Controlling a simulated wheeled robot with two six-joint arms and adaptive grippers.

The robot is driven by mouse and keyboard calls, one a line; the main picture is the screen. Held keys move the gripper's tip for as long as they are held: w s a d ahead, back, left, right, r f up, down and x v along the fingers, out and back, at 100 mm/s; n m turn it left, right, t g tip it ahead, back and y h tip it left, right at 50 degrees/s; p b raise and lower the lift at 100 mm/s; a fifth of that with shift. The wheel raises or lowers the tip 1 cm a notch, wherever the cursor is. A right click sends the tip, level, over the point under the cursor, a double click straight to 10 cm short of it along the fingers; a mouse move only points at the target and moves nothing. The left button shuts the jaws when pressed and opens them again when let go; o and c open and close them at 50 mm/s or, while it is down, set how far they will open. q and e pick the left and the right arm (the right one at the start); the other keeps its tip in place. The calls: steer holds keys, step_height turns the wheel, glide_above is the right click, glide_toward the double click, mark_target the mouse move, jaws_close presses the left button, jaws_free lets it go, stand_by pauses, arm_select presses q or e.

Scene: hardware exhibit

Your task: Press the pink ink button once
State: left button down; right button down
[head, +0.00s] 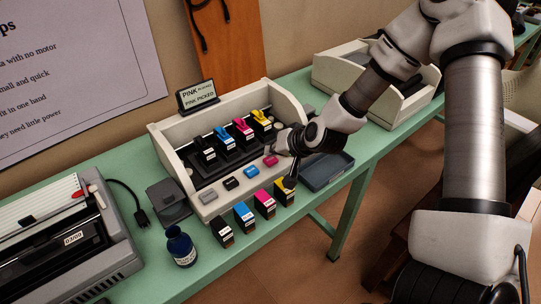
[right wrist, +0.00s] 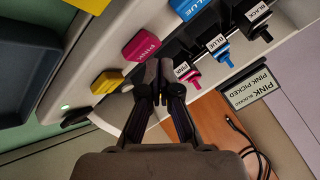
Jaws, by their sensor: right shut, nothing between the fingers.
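The pink ink button (head: 270,160) is a small pink block on the front ledge of the white ink station, between the blue button (head: 251,171) and my right gripper. In the right wrist view the pink button (right wrist: 142,44), labelled PINK, lies just beyond and left of the fingertips. My right gripper (head: 289,172) is shut and empty, fingers pointing down over the ledge's right end. In the wrist view its fingertips (right wrist: 160,66) appear very near the pink button; I cannot tell whether they touch it. The yellow button (right wrist: 107,82) is beside the fingers. My left gripper is not in view.
The white ink station (head: 173,146) holds several cartridges behind the buttons. A sign (head: 198,96) on it reads PINK PICKED. Loose cartridges (head: 244,216) stand in front, with a blue bottle (head: 180,247) to their left. A dark tray (head: 326,172) lies right of them.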

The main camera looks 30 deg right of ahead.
mark_target(273, 160)
steer(key=shift+r, duration=0.2)
step_height(273, 160, up, 5)
steer(key=p, duration=0.4)
steer(key=shift+r+p, duration=0.1)
steer(key=shift+p, duration=0.3)
stand_by(0.6)
